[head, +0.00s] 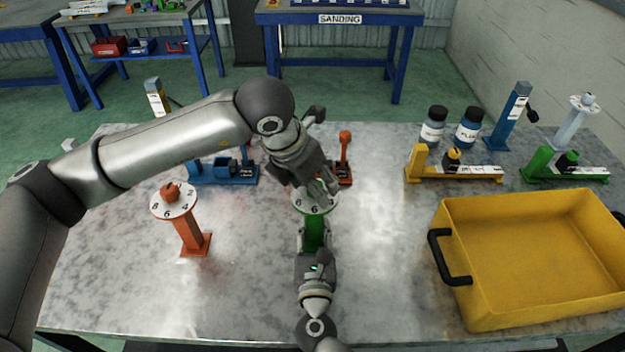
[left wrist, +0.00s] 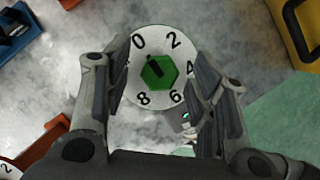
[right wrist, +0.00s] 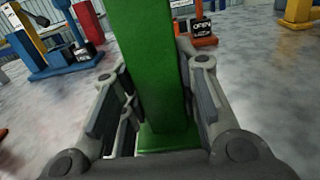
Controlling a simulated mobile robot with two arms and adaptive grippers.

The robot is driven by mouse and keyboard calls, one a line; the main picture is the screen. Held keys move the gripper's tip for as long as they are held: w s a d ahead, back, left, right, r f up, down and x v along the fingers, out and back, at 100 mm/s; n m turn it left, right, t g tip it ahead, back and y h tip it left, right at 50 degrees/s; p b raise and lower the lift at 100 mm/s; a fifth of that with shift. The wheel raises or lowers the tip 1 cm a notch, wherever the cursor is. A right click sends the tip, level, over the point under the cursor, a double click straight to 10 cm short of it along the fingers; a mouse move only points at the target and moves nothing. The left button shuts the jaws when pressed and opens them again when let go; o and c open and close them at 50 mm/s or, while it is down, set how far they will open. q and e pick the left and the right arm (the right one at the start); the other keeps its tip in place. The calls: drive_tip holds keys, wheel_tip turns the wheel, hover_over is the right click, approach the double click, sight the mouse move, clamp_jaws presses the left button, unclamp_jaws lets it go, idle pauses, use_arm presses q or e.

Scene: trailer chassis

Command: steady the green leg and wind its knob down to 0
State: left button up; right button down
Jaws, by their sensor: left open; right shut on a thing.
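The green leg (head: 314,232) stands upright on the metal table, with a white numbered dial (left wrist: 182,100) and a green hexagonal knob (left wrist: 158,76) on top. The black mark on the knob points up-left in the left wrist view, roughly toward the 0. My left gripper (head: 318,184) is above the dial, open, its fingers on either side of the knob and apart from it. The knob is hidden by it in the head view. My right gripper (head: 314,252) is shut on the leg's post, which also fills the middle of the right wrist view (right wrist: 148,60).
An orange leg (head: 188,232) with a dial stands to the left. A yellow crate (head: 455,290) with a black handle fills the right front. Blue and red pieces stand behind, a yellow stand (head: 430,176) and green stand (head: 540,170) at back right. The table's left front is clear.

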use_arm(q)
drive_tip(key=v, duration=1.2)
use_arm(e)
drive_tip(key=shift+f, duration=0.1)
use_arm(q)
drive_tip(key=shift+w, duration=0.1)
use_arm(e)
drive_tip(key=c, duration=0.8)
unclamp_jaws()
drive_tip(key=shift+s, duration=0.1)
drive_tip(key=shift+s+b, duration=0.4)
drive_tip(key=shift+s, duration=2.8)
drive_tip(key=shift+s+d, duration=0.1)
drive_tip(key=shift+s, duration=0.65)
drive_tip(key=o, duration=0.6)
drive_tip(key=shift+c, duration=0.2)
use_arm(q)
drive_tip(key=shift+f, duration=0.4)
